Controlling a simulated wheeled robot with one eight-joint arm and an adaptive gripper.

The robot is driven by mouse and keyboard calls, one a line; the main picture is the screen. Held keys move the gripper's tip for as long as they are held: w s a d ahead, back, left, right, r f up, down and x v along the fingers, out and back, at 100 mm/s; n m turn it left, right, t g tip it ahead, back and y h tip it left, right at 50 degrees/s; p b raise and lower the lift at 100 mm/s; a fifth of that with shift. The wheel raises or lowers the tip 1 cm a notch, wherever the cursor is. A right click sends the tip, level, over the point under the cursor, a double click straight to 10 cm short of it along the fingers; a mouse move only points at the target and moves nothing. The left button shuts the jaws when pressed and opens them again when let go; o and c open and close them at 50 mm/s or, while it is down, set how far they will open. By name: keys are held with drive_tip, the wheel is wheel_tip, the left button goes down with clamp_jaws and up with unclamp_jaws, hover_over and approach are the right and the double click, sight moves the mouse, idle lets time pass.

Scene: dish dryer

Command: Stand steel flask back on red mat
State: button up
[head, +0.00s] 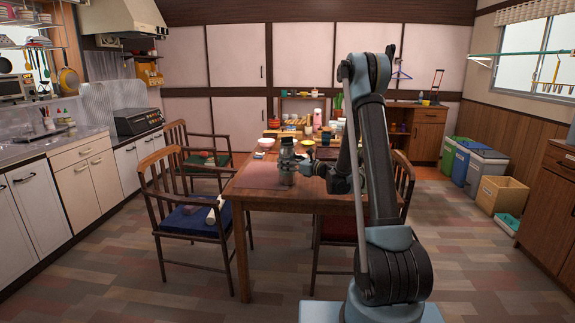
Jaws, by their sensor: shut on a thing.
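The steel flask (287,157) is a grey upright cylinder above the near part of the wooden table. My gripper (294,168) reaches in from the right and is shut on the flask's side. The dull red mat (257,174) lies flat on the table's near left part. The flask's lower end appears over the mat's right part. I cannot tell from this view whether its base touches the mat. My gripper hides part of the flask's right side.
A white bowl (265,143) and a yellow plate (308,143) lie behind the flask. Several cups and jars crowd the table's far end. Chairs stand around the table, one with a blue seat (190,221) at the left. The mat's left part is clear.

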drive_tip(key=o, duration=1.8)
drive_tip(key=shift+f, duration=0.1)
drive_tip(key=v, duration=1.1)
drive_tip(key=s+d+r+n+g+h, duration=0.1)
drive_tip(key=s+r+n+g+h, duration=0.15)
drive_tip(key=s+n, duration=0.65)
drive_tip(key=s+d+r+n+g+h, duration=0.1)
drive_tip(key=s+d+n+g+h, duration=0.2)
drive_tip(key=s, duration=1)
drive_tip(key=s+d+f+n+h, duration=0.2)
drive_tip(key=s+d+n+h, duration=0.1)
drive_tip(key=s, duration=0.5)
drive_tip(key=s+d+f+n+g+h, duration=0.1)
drive_tip(key=s+d+f+n+h, duration=0.2)
drive_tip(key=s+d+n, duration=0.2)
drive_tip(key=s+d+f+n+g+h, duration=0.1)
drive_tip(key=s+d+f+n+h, duration=0.2)
drive_tip(key=s+d, duration=0.3)
drive_tip(key=s+n, duration=0.1)
drive_tip(key=s, duration=0.4)
drive_tip(key=shift+s+f+n+h, duration=0.15)
drive_tip(key=shift+s+n+h, duration=0.15)
drive_tip(key=shift+s+h, duration=0.1)
